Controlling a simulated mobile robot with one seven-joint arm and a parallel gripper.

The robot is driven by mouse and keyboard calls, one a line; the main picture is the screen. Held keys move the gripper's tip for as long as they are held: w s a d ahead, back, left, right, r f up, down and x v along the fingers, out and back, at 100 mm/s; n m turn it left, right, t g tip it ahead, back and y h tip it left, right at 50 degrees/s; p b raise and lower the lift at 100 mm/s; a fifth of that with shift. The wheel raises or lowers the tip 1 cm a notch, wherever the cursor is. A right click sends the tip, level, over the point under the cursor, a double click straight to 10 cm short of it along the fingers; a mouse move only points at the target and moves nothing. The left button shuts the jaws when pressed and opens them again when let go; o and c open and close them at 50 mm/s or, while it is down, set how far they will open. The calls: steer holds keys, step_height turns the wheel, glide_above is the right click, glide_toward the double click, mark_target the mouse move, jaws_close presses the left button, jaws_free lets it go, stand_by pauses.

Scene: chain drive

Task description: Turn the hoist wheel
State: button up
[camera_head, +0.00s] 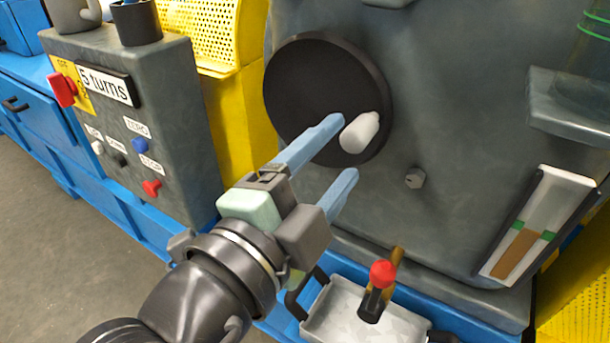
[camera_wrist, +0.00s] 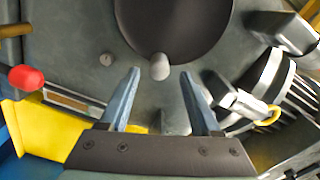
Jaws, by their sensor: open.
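The hoist wheel is a black disc (camera_head: 310,95) on the front of a grey machine housing. A white knob handle (camera_head: 360,132) sticks out near its lower right rim. In the wrist view the black disc (camera_wrist: 175,25) is at the top and the knob (camera_wrist: 159,67) is at its lower edge. My gripper (camera_head: 348,147) is open with two pale blue fingers. In the head view one fingertip is just left of the knob and the other is below it. In the wrist view the open fingers (camera_wrist: 160,72) lie either side of the knob, with gaps; I see no contact.
A grey control box (camera_head: 185,120) with a "5 turns" sign, a red knob and several buttons stands at the left. A red-topped lever (camera_head: 382,275) stands in a tray below the wheel. A gauge (camera_head: 540,225) is at the right. A small bolt (camera_head: 414,179) sits right of the wheel.

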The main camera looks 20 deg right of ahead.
steer(key=v, duration=0.6)
steer(key=shift+p, duration=0.35)
steer(key=shift+s+a, duration=0.1)
